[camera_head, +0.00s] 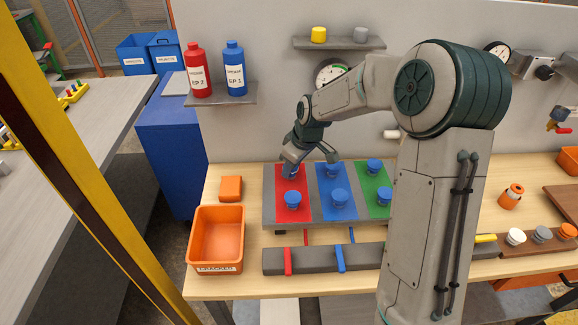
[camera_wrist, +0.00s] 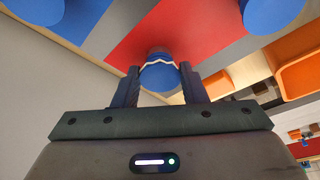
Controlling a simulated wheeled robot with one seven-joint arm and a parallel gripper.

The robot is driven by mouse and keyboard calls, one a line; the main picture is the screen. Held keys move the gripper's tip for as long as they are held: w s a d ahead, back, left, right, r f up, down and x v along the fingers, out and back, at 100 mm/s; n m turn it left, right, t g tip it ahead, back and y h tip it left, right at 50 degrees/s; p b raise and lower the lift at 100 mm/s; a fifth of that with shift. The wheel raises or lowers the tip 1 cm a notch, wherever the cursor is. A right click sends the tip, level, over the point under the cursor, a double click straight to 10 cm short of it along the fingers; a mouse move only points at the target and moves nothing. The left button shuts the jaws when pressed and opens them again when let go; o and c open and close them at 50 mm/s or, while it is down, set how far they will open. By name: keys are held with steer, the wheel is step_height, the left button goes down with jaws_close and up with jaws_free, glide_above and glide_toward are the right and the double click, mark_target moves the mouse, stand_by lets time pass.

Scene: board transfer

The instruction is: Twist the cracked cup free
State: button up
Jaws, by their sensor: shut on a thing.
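The cracked cup (camera_wrist: 160,78) is blue with a white zigzag line around it, seen in the wrist view against the red panel (camera_wrist: 205,25). My gripper (camera_wrist: 160,70) has a finger on each side of the cup and is shut on it. In the head view my gripper (camera_head: 289,168) is at the back of the red panel (camera_head: 293,214), where it mostly hides the cup. I cannot tell whether the cup is still seated. Another blue cup (camera_head: 292,199) stands nearer on the same panel.
Blue cups stand on the blue panel (camera_head: 328,178) and green panel (camera_head: 372,190) beside it. An orange bin labelled CRACKED (camera_head: 217,257) is at the front left. A dark bar with red and blue levers (camera_head: 340,259) lies in front of the board. A bottle shelf (camera_head: 222,99) is behind.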

steer(key=shift+r, duration=0.1)
stand_by(0.3)
steer(key=n+p, duration=0.2)
steer(key=n, duration=0.1)
steer(key=shift+w+g+y, duration=0.15)
steer(key=shift+g+y, duration=0.15)
steer(key=shift+n+p, duration=0.35)
steer(key=shift+n, duration=0.35)
steer(key=n+g+p, duration=0.1)
steer(key=n, duration=0.1)
steer(key=shift+w+n+p, duration=0.15)
steer(key=shift+n+p, duration=0.25)
steer(key=o, duration=1)
steer(key=shift+d, duration=0.1)
